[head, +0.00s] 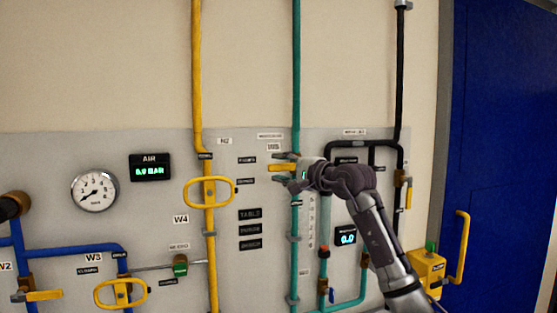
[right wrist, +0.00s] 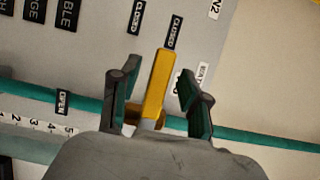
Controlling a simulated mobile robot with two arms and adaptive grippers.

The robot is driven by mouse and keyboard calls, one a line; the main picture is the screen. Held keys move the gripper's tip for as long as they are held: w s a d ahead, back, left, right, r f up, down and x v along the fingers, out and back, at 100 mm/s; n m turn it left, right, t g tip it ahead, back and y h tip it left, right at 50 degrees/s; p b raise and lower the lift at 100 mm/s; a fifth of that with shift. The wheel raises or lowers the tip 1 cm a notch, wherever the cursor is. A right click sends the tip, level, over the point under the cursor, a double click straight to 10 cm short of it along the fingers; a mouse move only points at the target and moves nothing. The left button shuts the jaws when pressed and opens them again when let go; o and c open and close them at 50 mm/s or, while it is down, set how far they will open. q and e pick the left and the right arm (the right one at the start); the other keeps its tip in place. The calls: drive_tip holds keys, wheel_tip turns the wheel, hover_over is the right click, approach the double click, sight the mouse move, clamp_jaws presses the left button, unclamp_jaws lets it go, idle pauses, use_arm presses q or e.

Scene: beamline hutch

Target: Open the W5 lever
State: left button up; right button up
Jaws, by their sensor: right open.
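The W5 lever is a yellow handle (head: 283,167) on the vertical teal pipe (head: 296,90). It points left, across the pipe, and in the right wrist view the yellow handle (right wrist: 156,85) points toward a CLOSED label (right wrist: 174,31). An OPEN label (right wrist: 64,101) sits along the pipe. My right gripper (head: 277,168) is open at the lever, and in the right wrist view its fingers (right wrist: 160,70) stand on both sides of the handle, with gaps visible. The lever's pivot is partly hidden by my gripper. My left gripper is not in view.
A yellow oval handle (head: 209,180) on the yellow pipe is just left of my right gripper. A black pipe (head: 400,80) and a display (head: 345,237) are to the right. A gauge (head: 94,190) and blue pipes (head: 70,249) are at left.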

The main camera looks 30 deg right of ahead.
drive_tip(key=shift+w+a, duration=0.1)
drive_tip(key=shift+w, duration=0.5)
clamp_jaws()
